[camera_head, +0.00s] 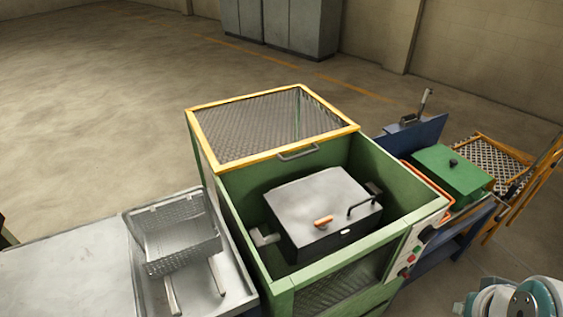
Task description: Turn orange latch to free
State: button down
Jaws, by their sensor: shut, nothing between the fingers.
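The orange latch (323,221) is a small bar on top of a grey metal box (310,200). It lies at a slight slant, near the front middle of the lid. A black bent handle (364,206) stands on the lid to the right of the latch. The box's lid looks shut. The box sits inside a green open-topped cabinet (280,290). My gripper is not in view; only a white and teal part of my arm shows at the lower right corner, apart from the cabinet.
A yellow-framed mesh cover (262,157) with a grey handle lies at the cabinet's back. Red and green buttons (408,262) sit on its right front. A wire basket (175,235) stands on a metal table at left. A green box (452,172) stands at right.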

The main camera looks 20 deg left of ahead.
aim_at(321, 223)
jog(key=i+u, duration=0.1)
jog(key=u, duration=0.8)
